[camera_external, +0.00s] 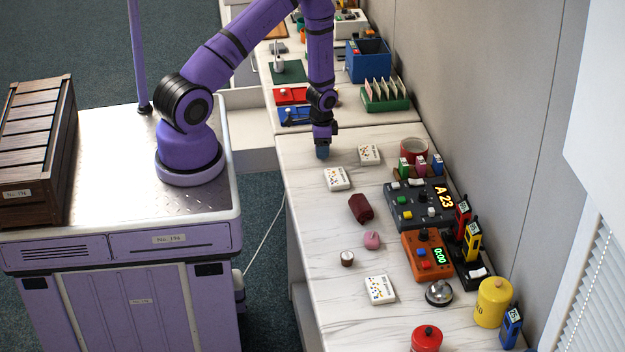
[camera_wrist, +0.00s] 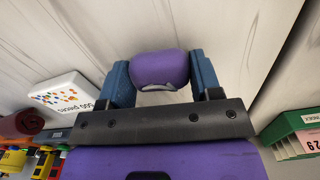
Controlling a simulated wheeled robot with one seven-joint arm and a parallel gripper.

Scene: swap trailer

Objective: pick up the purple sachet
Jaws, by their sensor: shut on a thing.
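The purple sachet (camera_wrist: 160,68) is a small rounded purple packet with a pale patch on its lower edge in the wrist view. My gripper (camera_wrist: 161,80) has its two blue fingers on either side of the sachet, shut on it. In the external view my gripper (camera_external: 322,152) points straight down at the near counter's far end, left of a white box. The sachet cannot be made out there, and I cannot tell whether it touches the counter.
White puzzle boxes (camera_external: 369,155) (camera_external: 337,179) lie close to my gripper. A dark red roll (camera_external: 361,208) and a pink pouch (camera_external: 372,240) lie nearer the camera. A red mug (camera_external: 414,150) and a control panel (camera_external: 419,205) line the wall side. A green card holder (camera_external: 386,103) stands behind.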

